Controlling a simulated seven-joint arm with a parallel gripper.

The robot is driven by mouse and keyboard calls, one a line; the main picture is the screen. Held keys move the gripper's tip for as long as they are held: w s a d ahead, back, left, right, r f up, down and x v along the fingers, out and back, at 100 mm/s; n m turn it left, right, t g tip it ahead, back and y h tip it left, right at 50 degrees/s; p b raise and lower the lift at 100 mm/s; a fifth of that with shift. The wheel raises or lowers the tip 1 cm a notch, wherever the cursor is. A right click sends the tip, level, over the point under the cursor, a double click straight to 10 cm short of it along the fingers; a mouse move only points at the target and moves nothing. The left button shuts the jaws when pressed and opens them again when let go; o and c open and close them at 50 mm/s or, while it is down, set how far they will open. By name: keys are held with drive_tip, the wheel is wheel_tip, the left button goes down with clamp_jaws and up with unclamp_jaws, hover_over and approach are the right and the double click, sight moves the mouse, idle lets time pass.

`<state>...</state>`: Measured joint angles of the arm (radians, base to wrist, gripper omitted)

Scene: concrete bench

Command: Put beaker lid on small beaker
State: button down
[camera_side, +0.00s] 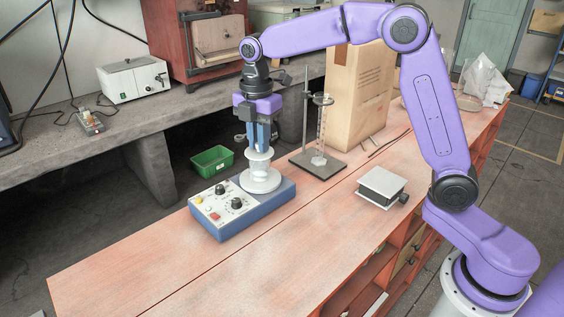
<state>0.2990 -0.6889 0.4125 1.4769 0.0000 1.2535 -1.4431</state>
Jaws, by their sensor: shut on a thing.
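My gripper (260,146) points straight down over the blue stirrer box (222,222) and is shut on a small pale piece, which looks like the beaker lid (259,154). Directly below the lid is a pale, glassy shape that looks like the small beaker (260,167), above the round white plate (261,185) of the stirrer. The fingertips partly hide the lid. At this size I cannot tell whether the lid touches the beaker's rim or is just above it.
A retort stand (306,130) holding a clear glass tube stands just right of my gripper, with a cardboard box (360,95) behind. A small lab jack (382,184) sits further right. The front left of the wooden bench (120,275) is clear.

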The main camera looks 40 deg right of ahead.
drive_tip(key=w+d+f, duration=0.3)
drive_tip(key=w+d, duration=0.2)
drive_tip(key=w, duration=0.1)
drive_tip(key=shift+w+f, duration=0.35)
drive_tip(key=shift+f, duration=0.05)
drive_tip(key=shift+f, duration=0.45)
idle(1.1)
drive_tip(key=c, duration=0.6)
unclamp_jaws()
wheel_tip(320, 180, up, 7)
idle(1.0)
drive_tip(key=shift+s, duration=0.1)
idle(0.5)
